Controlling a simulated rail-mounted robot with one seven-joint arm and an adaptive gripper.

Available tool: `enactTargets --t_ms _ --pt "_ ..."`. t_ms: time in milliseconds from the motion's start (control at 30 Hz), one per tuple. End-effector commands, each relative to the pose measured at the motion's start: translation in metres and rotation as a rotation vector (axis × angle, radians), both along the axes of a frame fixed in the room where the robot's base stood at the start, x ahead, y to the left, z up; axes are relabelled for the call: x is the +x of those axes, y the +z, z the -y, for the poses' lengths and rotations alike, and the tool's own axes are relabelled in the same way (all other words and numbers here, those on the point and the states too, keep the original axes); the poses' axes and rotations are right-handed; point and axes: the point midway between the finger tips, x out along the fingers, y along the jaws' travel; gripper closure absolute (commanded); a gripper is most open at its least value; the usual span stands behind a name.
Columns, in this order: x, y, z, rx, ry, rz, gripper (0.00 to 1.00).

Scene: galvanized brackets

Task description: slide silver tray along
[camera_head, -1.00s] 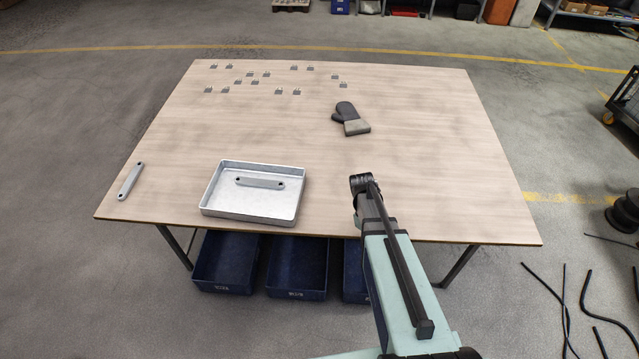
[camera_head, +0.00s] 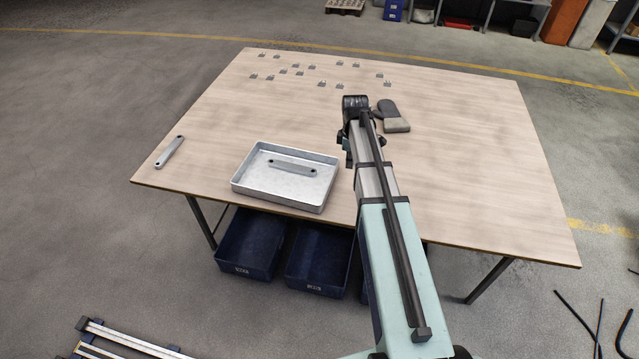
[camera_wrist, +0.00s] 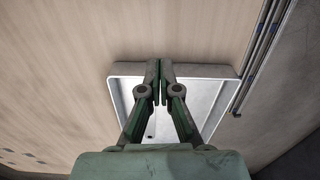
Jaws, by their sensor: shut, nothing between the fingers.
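The silver tray (camera_head: 240,184) is a shallow, rectangular metal pan near the front edge of the table. A grey bar-shaped bracket (camera_head: 292,167) with a hole at each end lies inside it. In the head view my gripper is mostly hidden by my arm, just right of the tray. In the wrist view my gripper (camera_wrist: 159,68) is shut and empty, its fingertips overlapping the tray's wall (camera_wrist: 205,70). I cannot tell whether they touch it. The bracket in the tray is mostly hidden there by the fingers.
A second bracket (camera_head: 169,152) lies on the table (camera_head: 450,180) at the left. A dark oven mitt (camera_head: 393,118) lies behind my arm. Several small metal brackets (camera_head: 322,84) sit at the far side. Blue bins (camera_head: 250,245) stand under the table. Table left of the tray is mostly clear.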

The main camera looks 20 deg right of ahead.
Motion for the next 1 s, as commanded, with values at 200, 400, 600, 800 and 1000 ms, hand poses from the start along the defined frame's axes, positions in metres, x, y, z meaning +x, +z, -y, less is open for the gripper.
enactTargets --t_ms 200,400,600,800,1000 --pt "0.001 -0.013 0.0 0.003 0.009 0.004 1.0" --pt "0.001 -0.043 0.0 0.002 0.008 0.002 1.0" --pt "0.002 -0.078 0.0 0.002 0.008 0.002 1.0" --pt "0.009 -0.095 -0.011 0.002 0.011 0.005 1.0" --pt "0.018 -0.096 -0.029 0.001 0.009 0.005 1.0"
